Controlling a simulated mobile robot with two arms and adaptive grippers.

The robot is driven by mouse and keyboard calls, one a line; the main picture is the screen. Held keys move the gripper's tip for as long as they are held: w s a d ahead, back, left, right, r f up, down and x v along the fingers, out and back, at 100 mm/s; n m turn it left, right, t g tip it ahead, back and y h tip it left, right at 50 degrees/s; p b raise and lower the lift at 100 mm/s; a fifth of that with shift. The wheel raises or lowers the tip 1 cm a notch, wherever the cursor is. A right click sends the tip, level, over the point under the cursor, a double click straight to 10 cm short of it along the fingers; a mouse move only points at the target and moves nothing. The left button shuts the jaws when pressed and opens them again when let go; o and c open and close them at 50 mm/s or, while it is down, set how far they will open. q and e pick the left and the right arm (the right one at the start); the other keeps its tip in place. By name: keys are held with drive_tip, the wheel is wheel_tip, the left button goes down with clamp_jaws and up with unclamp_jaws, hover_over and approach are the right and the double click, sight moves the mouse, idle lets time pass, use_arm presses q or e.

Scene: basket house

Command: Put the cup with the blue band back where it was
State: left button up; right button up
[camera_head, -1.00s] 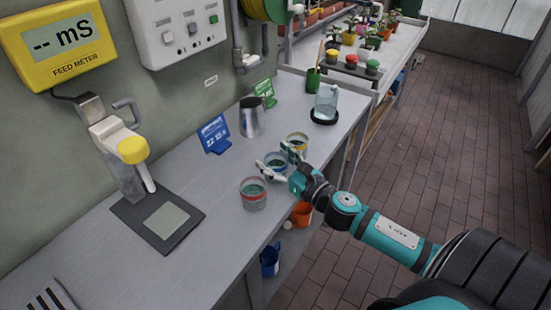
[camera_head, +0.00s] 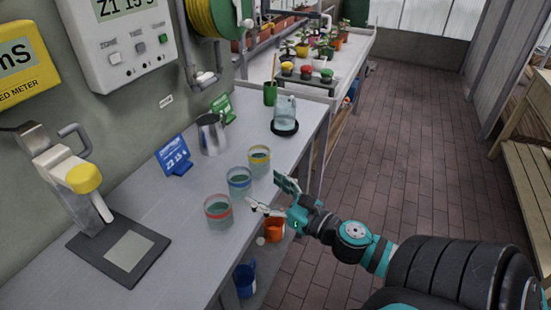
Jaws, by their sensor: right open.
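The cup with the blue band (camera_head: 239,182) stands upright on the grey bench (camera_head: 120,225), between the cup with the red band (camera_head: 218,214) and the cup with the yellow band (camera_head: 259,160). My left gripper is not in view.
A blue sign (camera_head: 174,157), a metal jug (camera_head: 211,133) and a green sign (camera_head: 222,107) stand behind the cups. A glass jar (camera_head: 285,110) is farther along. A dispenser with a yellow top (camera_head: 84,178) and dark pad is at left. Orange (camera_head: 272,230) and blue (camera_head: 245,280) containers sit below.

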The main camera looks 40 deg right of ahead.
drive_tip(key=s, duration=0.2)
drive_tip(key=shift+s+d, duration=0.2)
drive_tip(key=shift+s, duration=0.1)
idle(0.3)
